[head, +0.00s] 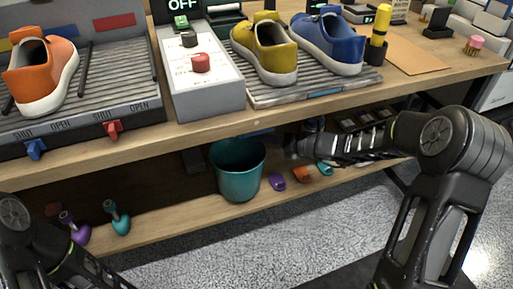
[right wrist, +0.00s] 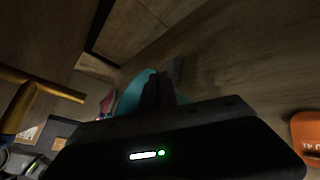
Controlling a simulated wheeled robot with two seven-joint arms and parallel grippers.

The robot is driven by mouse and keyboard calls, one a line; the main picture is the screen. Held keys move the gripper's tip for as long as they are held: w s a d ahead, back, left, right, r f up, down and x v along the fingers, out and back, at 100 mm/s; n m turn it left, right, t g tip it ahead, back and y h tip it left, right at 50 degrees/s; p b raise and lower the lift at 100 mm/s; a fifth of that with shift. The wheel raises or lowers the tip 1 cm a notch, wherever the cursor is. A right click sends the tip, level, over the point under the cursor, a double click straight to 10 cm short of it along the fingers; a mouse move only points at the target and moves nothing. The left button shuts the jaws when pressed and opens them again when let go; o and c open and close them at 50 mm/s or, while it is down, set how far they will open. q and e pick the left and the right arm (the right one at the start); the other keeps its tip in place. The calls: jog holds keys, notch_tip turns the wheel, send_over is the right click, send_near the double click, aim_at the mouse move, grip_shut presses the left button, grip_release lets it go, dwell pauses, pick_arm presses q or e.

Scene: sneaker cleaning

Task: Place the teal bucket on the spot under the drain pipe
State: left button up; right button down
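The teal bucket (head: 238,172) stands upright on the lower wooden shelf, below the middle of the bench. My right gripper (head: 290,147) reaches in from the right under the bench top, close to the bucket's right rim. In the right wrist view a teal surface (right wrist: 132,93) shows just left of the dark gripper fingers (right wrist: 165,88). I cannot tell whether they touch it or how far apart they are. A brass-coloured pipe (right wrist: 40,85) crosses the left of that view; I cannot tell if it is the drain pipe. My left arm shows at lower left, its gripper out of view.
Small purple (head: 277,181), orange (head: 301,174) and teal items lie right of the bucket. Purple and teal bottle-like items (head: 118,219) stand to its left. The bench top (head: 150,140) overhangs the shelf and carries shoes on grated trays. Shelf space left of the bucket is partly clear.

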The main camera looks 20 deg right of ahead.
aim_at(257, 144)
jog(key=shift+w+a, duration=0.25)
jog(key=shift+w, duration=0.1)
jog(key=shift+w+a+f+b, duration=0.15)
jog(key=shift+f+b, duration=0.2)
jog(key=shift+f, duration=0.2)
jog(key=shift+w+a+f+b, duration=0.15)
jog(key=shift+f+b, duration=0.2)
jog(key=shift+f, duration=0.25)
jog(key=shift+w+a+f+b, duration=0.15)
jog(key=shift+f+b, duration=0.2)
jog(key=shift+f, duration=0.2)
jog(key=shift+f, duration=0.15)
jog(key=c, duration=1.6)
grip_release()
